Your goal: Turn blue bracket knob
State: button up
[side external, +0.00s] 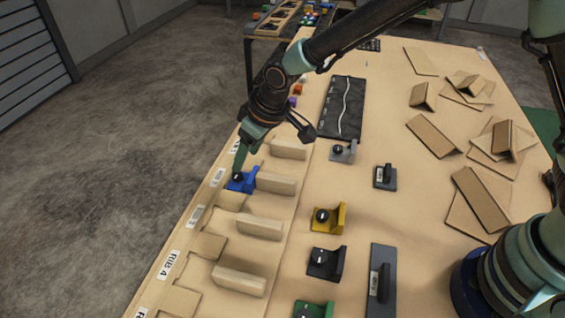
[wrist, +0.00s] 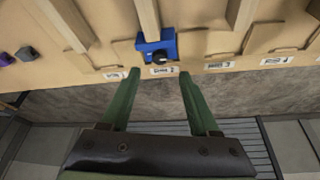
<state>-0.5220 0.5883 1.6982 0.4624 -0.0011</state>
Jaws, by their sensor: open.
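The blue bracket (side external: 247,181) stands near the left edge of the wooden board, at the end of a wooden rib. Its black knob (side external: 238,176) faces that edge. In the wrist view the blue bracket (wrist: 157,44) is at the top centre with the knob (wrist: 159,57) on its lower side. My gripper (side external: 240,160) is at the knob in the side view, and its fingers partly hide it. In the wrist view my gripper (wrist: 157,75) has its two green fingers spread apart, just short of the knob and on either side of it. Nothing shows between the fingers.
Wooden ribs (side external: 262,227) stand in a row along the board. A yellow bracket (side external: 331,217), a black bracket (side external: 328,262), a grey bracket (side external: 344,152) and a green bracket (side external: 315,309) stand to the right. Folded cardboard pieces (side external: 483,195) lie farther right. Bare floor lies left of the board.

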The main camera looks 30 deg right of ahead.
aim_at(238, 175)
jog(key=shift+x, duration=3.45)
jog(key=shift+w, duration=0.1)
grip_shut()
